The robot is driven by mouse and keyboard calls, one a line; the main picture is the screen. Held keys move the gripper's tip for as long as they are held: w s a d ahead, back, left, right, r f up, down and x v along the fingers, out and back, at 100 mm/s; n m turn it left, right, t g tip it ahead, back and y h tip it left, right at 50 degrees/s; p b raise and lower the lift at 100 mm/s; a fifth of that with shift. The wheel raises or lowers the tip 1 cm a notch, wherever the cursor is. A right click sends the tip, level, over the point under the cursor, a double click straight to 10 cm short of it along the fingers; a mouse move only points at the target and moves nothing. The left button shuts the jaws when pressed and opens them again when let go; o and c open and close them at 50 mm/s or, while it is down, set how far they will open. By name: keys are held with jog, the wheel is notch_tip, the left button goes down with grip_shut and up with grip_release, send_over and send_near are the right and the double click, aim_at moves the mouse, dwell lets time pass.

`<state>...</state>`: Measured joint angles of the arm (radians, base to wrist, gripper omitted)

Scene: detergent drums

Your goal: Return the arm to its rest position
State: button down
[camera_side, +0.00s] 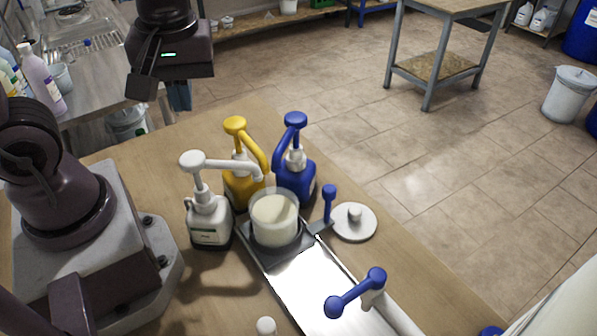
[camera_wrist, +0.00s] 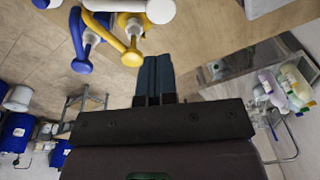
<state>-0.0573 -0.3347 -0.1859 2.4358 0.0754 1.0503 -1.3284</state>
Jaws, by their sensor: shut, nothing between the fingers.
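My gripper (camera_side: 180,96) is raised above the back left of the wooden table, clear of the pump bottles. Its two dark blue fingers are together and empty in the wrist view (camera_wrist: 154,78). A white pump bottle (camera_side: 209,220), a yellow pump bottle (camera_side: 242,187) and a blue pump bottle (camera_side: 296,180) stand upright around a translucent cup (camera_side: 274,222) of pale contents. The cup stands at the far end of a metal tray (camera_side: 305,285). The pump heads also show at the top of the wrist view, yellow (camera_wrist: 132,55) and blue (camera_wrist: 82,64).
A round white lid (camera_side: 354,223) lies right of the cup. A blue-handled lever (camera_side: 355,293) stands over the tray's near part. A sink counter (camera_side: 85,60) with bottles is behind at left. The air around the gripper looks clear.

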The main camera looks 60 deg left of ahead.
notch_tip(320, 180, up, 7)
jog(key=a+m+t+h, duration=0.1)
jog(key=m+t, duration=0.4)
jog(key=m, duration=0.8)
jog(key=shift+t, duration=0.3)
jog(key=shift+a+f, duration=0.1)
jog(key=shift+f, duration=0.05)
